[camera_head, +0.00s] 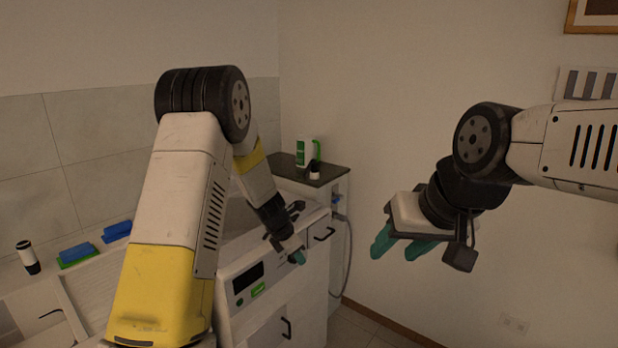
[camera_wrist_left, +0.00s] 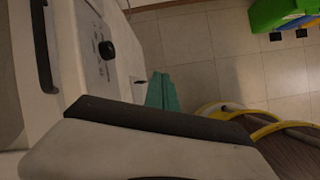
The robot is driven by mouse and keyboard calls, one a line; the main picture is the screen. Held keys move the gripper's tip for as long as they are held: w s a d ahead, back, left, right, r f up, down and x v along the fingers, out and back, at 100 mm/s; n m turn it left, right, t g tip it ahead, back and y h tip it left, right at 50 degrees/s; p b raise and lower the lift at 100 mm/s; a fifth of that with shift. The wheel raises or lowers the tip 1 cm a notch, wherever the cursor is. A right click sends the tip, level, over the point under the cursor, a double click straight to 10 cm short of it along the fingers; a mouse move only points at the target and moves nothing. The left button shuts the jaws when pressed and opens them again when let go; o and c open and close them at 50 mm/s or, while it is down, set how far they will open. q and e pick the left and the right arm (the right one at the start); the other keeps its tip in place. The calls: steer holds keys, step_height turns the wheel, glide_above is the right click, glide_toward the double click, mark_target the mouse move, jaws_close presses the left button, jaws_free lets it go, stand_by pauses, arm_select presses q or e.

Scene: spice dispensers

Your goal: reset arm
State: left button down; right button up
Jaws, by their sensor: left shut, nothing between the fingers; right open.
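My left gripper (camera_head: 297,257) has teal fingertips and hangs in front of the white appliance's control panel (camera_head: 250,279). It is shut with nothing between its fingers. Its teal fingers also show in the left wrist view (camera_wrist_left: 161,93), close together above the tiled floor. I cannot tell whether they touch the appliance front. My right gripper (camera_head: 401,244) is raised in free air at the right, in front of the bare wall. Its two teal fingers are apart and empty, pointing left and down.
A white and green container (camera_head: 302,152) and a small white jar (camera_head: 314,170) stand on the dark-topped cabinet (camera_head: 335,170). Blue and green sponges (camera_head: 77,253) and a black-and-white cylinder (camera_head: 28,258) stand at left. A black knob (camera_wrist_left: 106,50) is on the appliance front.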

arm_select(q)
steer(key=s+a+r+m+h, duration=0.1)
steer(key=s+a+r+m, duration=0.1)
steer(key=s+r+m, duration=0.6)
steer(key=s+a+r+m, duration=0.25)
steer(key=s+r, duration=0.25)
steer(key=r, duration=0.7)
steer(key=s+a+r+m+t+y, duration=0.1)
steer(key=s+a+r+m, duration=0.1)
steer(key=s+m, duration=0.5)
steer(key=s+a+r+m+t+y, duration=0.1)
steer(key=s+a+r+m, duration=0.2)
steer(key=s+m, duration=0.4)
steer(key=s+a, duration=0.1)
steer(key=s, duration=0.4)
steer(key=shift+a+r, duration=0.3)
steer(key=shift+a, duration=0.05)
